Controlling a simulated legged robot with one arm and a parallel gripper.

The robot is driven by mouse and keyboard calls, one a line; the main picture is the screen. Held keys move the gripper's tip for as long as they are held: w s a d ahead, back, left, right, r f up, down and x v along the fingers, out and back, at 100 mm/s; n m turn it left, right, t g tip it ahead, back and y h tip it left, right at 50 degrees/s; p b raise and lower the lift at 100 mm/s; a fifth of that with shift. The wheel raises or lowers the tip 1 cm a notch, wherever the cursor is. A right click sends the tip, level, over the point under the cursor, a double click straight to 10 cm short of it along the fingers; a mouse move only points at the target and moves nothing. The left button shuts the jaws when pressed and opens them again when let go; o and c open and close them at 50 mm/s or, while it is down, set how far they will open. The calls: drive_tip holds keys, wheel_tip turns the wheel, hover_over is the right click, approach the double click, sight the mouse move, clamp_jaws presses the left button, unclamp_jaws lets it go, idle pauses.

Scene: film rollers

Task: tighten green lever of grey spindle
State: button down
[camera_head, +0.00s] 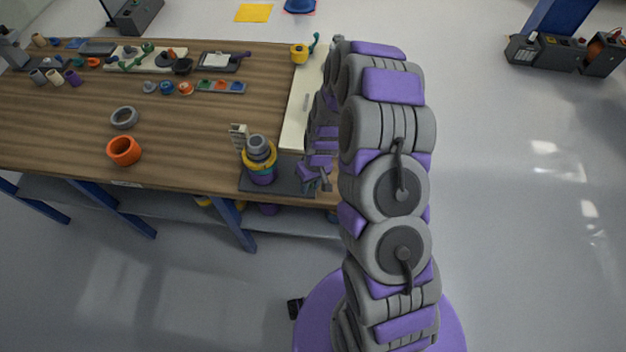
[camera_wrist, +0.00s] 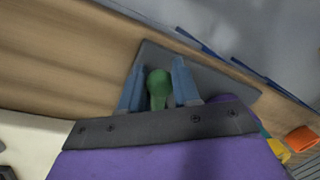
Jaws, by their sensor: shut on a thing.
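The grey spindle (camera_head: 257,147) stands upright on a dark plate (camera_head: 285,186) at the table's front right, with a yellow ring and a purple lower part. The green lever shows in the wrist view (camera_wrist: 159,84), between the two blue fingers of my gripper (camera_wrist: 159,90). The gripper is shut on it, above the dark plate. In the head view my gripper (camera_head: 318,182) is low, just right of the spindle; the lever is mostly hidden there by the fingers.
On the wooden table (camera_head: 60,125) are an orange ring (camera_head: 124,151) and a grey ring (camera_head: 124,117), left of the spindle. Several small parts lie along the back. A yellow piece with a green lever (camera_head: 303,52) stands at the back right. The table's middle is largely clear.

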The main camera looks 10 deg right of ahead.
drive_tip(key=shift+a+m, duration=0.25)
drive_tip(key=shift+m, duration=0.15)
drive_tip(key=c, duration=0.9)
unclamp_jaws()
drive_tip(key=shift+a, duration=0.1)
drive_tip(key=shift+o, duration=0.2)
drive_tip(key=d+r+p, duration=0.2)
drive_tip(key=d+r, duration=0.1)
drive_tip(key=r, duration=1.4)
drive_tip(key=shift+w+d, duration=0.15)
drive_tip(key=shift+w, duration=0.25)
